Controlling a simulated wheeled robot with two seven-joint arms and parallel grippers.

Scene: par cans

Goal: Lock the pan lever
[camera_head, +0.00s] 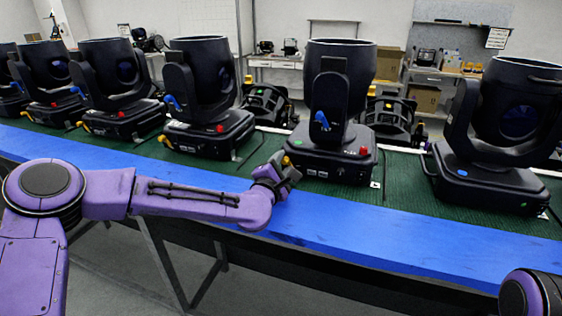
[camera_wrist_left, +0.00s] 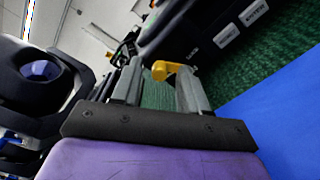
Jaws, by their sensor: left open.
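The yellow pan lever (camera_head: 286,161) sticks out at the left corner of the base of the black moving-head light (camera_head: 330,155). My left gripper (camera_head: 287,172) is at that corner, by the lever. In the left wrist view the lever (camera_wrist_left: 168,70) shows between the open fingers of my left gripper (camera_wrist_left: 160,80), nearer the right finger's tip. Whether it touches that finger I cannot tell. The light's dark base (camera_wrist_left: 200,30) is just beyond the fingertips. A blue lever (camera_head: 322,120) is on the light's yoke. My right gripper is out of view.
More black lights stand in a row: one to the right (camera_head: 490,180), several to the left (camera_head: 205,135). They stand on a green mat (camera_head: 400,195) along a table with a blue front edge (camera_head: 370,225). The floor in front is free.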

